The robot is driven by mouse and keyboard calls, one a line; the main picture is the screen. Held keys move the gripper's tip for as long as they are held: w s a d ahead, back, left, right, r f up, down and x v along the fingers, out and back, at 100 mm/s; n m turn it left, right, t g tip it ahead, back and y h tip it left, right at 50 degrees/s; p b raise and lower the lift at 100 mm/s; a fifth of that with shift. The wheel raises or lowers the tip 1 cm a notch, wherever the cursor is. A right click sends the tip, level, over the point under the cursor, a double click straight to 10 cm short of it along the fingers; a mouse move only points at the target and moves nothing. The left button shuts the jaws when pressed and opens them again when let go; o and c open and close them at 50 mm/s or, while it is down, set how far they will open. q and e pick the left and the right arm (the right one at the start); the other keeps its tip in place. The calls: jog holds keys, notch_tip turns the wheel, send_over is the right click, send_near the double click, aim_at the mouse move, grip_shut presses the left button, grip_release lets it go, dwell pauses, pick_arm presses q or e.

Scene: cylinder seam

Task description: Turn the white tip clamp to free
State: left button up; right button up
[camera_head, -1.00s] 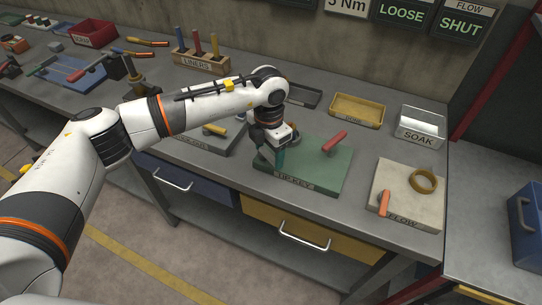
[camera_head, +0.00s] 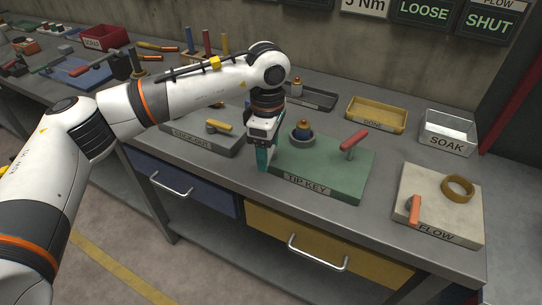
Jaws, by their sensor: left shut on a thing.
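A green plate (camera_head: 331,185) labelled TIP KEY lies on the bench. On it stand a dark round fixture with a brass-coloured tip (camera_head: 302,130) and a red-handled lever (camera_head: 353,141) to its right. My left gripper (camera_head: 264,158) points down at the plate's left end, left of the fixture. Its teal fingers are closed, and they and the wrist hide what is between them. I cannot make out the white tip clamp separately; the hold lies where the fingers cover the plate. My right gripper is not in view.
A grey plate with a yellow-handled lever (camera_head: 219,127) lies left of the gripper. The FLOW plate (camera_head: 436,222) with an orange lever and a ring is at the right. A yellow tray (camera_head: 376,115) and the SOAK box (camera_head: 447,132) stand behind.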

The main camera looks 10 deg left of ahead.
pick_arm(q)
jog(key=shift+w+a+m+b, duration=0.1)
jog(key=shift+a+m+b, duration=0.15)
jog(key=shift+m+b, duration=0.6)
jog(key=shift+r+m, duration=0.1)
jog(key=shift+m, duration=0.15)
jog(key=o, duration=1)
notch_tip(320, 180, up, 12)
jog(key=shift+b, duration=0.35)
